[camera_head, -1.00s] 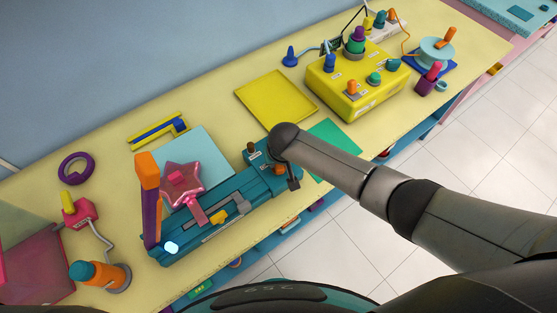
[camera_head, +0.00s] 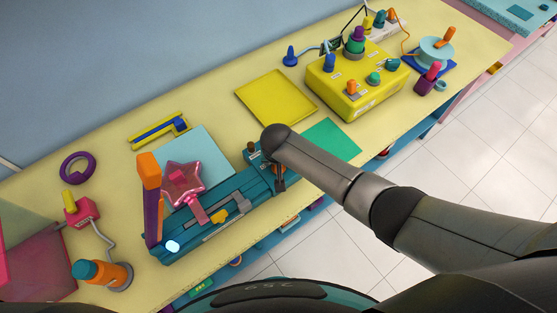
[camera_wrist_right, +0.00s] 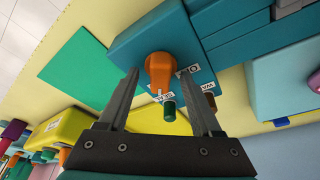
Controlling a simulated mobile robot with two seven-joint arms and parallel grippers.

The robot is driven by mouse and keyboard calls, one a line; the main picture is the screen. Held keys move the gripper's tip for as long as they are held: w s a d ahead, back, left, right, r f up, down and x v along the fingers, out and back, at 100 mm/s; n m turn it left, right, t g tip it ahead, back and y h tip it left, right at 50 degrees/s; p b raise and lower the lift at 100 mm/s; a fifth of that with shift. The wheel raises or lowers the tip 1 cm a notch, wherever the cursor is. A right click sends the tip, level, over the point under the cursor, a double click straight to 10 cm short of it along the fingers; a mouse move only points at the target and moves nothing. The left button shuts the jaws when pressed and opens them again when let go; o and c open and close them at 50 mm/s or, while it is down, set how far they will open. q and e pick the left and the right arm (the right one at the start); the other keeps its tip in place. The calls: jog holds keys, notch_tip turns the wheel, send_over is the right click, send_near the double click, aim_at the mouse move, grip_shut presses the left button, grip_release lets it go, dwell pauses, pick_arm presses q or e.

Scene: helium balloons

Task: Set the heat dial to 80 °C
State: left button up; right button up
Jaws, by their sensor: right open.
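The teal sealing machine (camera_head: 238,204) lies along the table's front side. In the right wrist view an orange dial (camera_wrist_right: 160,73) sits on the machine's teal end block, with small white labels beside it that I cannot read surely. My right gripper (camera_wrist_right: 160,76) is open. Its fingers point at the dial, one on each side; I cannot tell whether they touch it. A green knob (camera_wrist_right: 169,111) shows between the fingers, nearer the palm. In the head view my right gripper (camera_head: 278,178) is at the machine's right end, and my wrist largely hides the dial. My left gripper is not in view.
A pink star balloon (camera_head: 183,181) rests over the machine, near an orange and purple lever (camera_head: 152,200). A green mat (camera_head: 332,139) lies to the right. A yellow box with knobs (camera_head: 357,85) stands behind. The table's front edge is close.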

jog(key=shift+r, duration=0.1)
jog(key=shift+v, duration=2.9)
jog(key=shift+s, duration=0.1)
